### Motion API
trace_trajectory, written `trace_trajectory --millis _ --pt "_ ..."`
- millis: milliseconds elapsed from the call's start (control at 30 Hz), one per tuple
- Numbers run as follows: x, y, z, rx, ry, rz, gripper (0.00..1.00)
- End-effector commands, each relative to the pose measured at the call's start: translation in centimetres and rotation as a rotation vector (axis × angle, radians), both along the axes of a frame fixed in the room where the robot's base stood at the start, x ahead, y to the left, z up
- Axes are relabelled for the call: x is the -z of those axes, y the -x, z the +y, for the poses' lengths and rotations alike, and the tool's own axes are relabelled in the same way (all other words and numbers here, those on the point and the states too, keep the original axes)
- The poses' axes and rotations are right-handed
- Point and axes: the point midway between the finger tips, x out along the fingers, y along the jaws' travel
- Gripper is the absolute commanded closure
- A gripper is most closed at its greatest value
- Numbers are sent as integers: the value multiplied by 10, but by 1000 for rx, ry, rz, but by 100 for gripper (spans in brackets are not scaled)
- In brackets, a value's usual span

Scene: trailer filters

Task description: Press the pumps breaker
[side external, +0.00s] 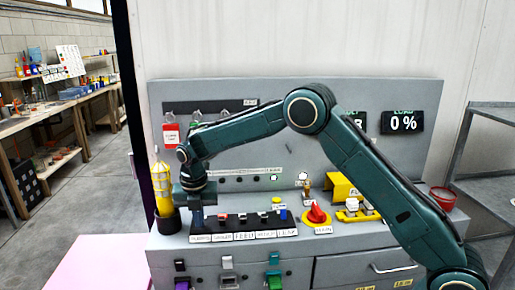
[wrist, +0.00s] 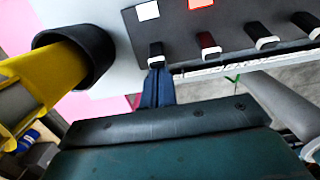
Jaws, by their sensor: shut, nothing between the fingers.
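The dark breaker panel (side external: 245,222) lies on the bench top with a row of small switches and white labels in front. The labels are too small to read surely, so I cannot tell which is the pumps breaker. In the wrist view the leftmost switch is a black lever (wrist: 156,55) with a pale end. A dark red lever (wrist: 208,45) stands to its right. My gripper (side external: 196,220) points down at the panel's left end. In the wrist view my shut fingers (wrist: 157,85) are right at the black lever's pale end; contact is unclear.
A yellow bottle (side external: 163,190) stands in a black cup (side external: 168,221) close left of my gripper. A red knob (side external: 317,214) on a yellow base and a yellow bracket (side external: 343,188) are to the right. A red bucket (side external: 441,200) stands at the far right.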

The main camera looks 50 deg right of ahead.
Motion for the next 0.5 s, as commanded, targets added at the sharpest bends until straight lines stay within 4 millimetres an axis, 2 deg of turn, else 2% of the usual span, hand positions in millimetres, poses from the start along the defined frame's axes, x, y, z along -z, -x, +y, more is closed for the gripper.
trace_trajectory --millis 500 --pt "-7 -14 -14 0 0 0 100"
